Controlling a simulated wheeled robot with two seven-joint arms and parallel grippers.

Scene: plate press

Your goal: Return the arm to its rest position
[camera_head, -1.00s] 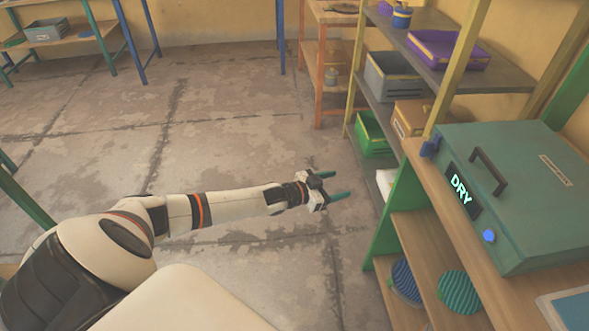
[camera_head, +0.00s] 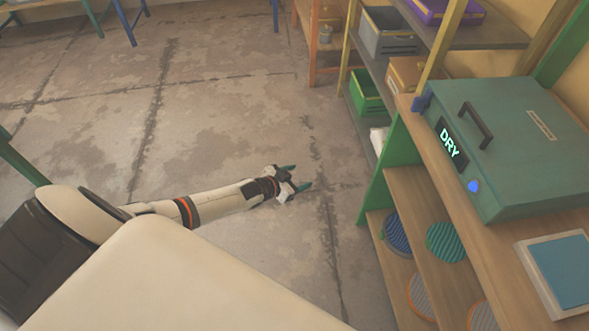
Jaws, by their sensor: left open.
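My left gripper (camera_head: 296,179) is open and empty. Its two teal fingers stand apart over the bare floor. My left arm (camera_head: 215,200) comes in from the left and reaches toward the middle of the picture, with clear space between the gripper and the shelf unit on the right. My right gripper is not in view.
A green press (camera_head: 535,130) marked DRY, its lid shut, stands on a wooden counter (camera_head: 462,218). A blue pad (camera_head: 563,270) lies in front of it. Round ribbed plates (camera_head: 445,242) sit on shelves below. A shelf with bins (camera_head: 388,37) stands behind. The concrete floor (camera_head: 100,130) is open.

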